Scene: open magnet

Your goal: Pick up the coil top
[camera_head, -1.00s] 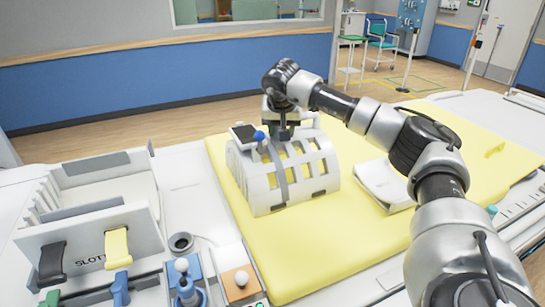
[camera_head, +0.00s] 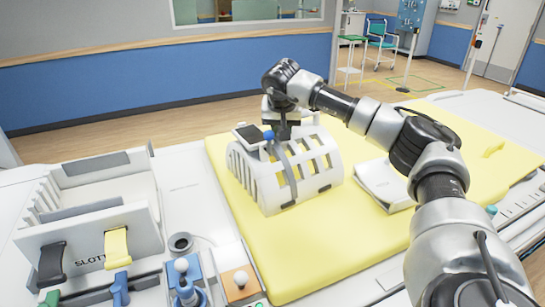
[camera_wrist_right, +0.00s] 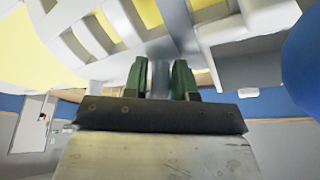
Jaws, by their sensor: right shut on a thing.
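The coil top (camera_head: 290,180) is a white, curved, slotted shell with a grey strap (camera_head: 284,165) over it. It is on or just above the yellow mat (camera_head: 300,250); I cannot tell if there is a gap below it. My right gripper is at the top of the coil in the head view, its fingertips largely hidden by the wrist. In the right wrist view, its two green fingertips (camera_wrist_right: 160,80) are closed on a grey part of the coil top, with the white slotted shell (camera_wrist_right: 120,35) around them. My left gripper is not in view.
A white pad (camera_head: 385,185) lies on the mat right of the coil. A slotted white holder (camera_head: 95,215) stands at the left, with knobs and a blue block (camera_head: 187,270) in front. The mat's front part is clear.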

